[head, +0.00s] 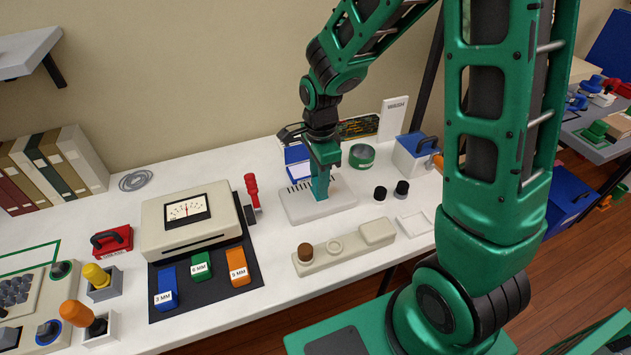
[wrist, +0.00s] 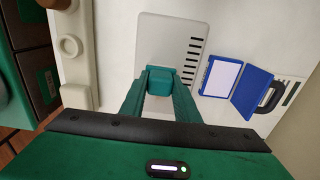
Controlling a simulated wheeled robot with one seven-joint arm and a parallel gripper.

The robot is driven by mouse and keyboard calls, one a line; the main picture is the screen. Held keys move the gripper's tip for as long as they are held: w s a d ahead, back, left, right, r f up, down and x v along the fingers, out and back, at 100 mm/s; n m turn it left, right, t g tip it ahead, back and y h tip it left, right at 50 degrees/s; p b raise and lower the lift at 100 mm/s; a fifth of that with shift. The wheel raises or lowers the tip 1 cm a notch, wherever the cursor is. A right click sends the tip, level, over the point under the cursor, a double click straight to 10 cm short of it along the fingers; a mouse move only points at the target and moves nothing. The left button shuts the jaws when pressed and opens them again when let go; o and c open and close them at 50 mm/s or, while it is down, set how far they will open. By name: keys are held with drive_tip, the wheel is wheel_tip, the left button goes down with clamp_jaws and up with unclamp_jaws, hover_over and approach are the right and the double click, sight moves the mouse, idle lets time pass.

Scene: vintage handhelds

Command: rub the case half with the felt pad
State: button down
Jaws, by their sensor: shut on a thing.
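The case half (head: 340,196) is a flat, pale grey shell with a row of dark slots, lying on the white bench. It also shows in the wrist view (wrist: 170,35), with its slots to the right. My gripper (head: 320,192) points down over it and is shut on a small teal block, the felt pad (wrist: 160,78). The pad sits between the fingertips, over the near part of the case half in the wrist view. It looks at or very close to the surface; contact cannot be told for sure. The pad is mostly hidden by the fingers in the head view.
A cream holder (head: 345,252) with a brown knob lies in front. An open blue case (wrist: 238,82) lies behind.

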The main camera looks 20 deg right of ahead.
drive_tip(key=shift+d+f, duration=0.1)
drive_tip(key=shift+d, duration=2.05)
drive_tip(key=shift+s+d, duration=0.1)
wheel_tip(320, 180, up, 6)
drive_tip(key=shift+w+a+r, duration=0.35)
drive_tip(key=shift+a+r, duration=0.2)
drive_tip(key=shift+f, duration=0.1)
